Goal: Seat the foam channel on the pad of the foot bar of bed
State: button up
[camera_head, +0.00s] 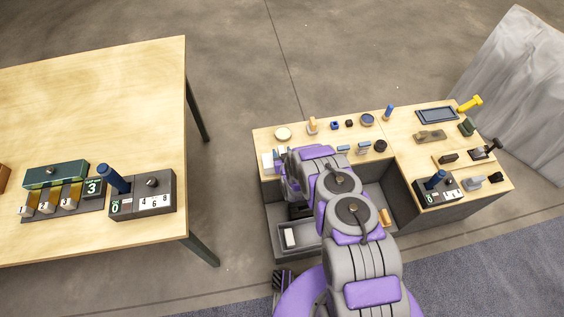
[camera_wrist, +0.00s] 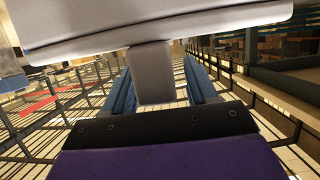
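My arm reaches over the front of the right-hand workbench (camera_head: 262,143) in the head view. My gripper (camera_head: 296,200) is at its far end, low and left, mostly hidden by my own arm links. A small white piece (camera_head: 290,237) lies in the grey open tray (camera_head: 312,238) below the bench top. I cannot identify the foam channel, the foot bar or its pad.
A wooden table (camera_head: 90,110) stands left, with a green box (camera_head: 56,174), numbered blocks (camera_head: 72,197) and a counter box (camera_head: 152,190). Another counter box (camera_head: 447,190) and several small objects crowd the right bench. A grey draped shape (camera_head: 515,85) stands far right. Bare floor separates the tables.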

grip_shut()
dwell(0.3)
dwell(0.3)
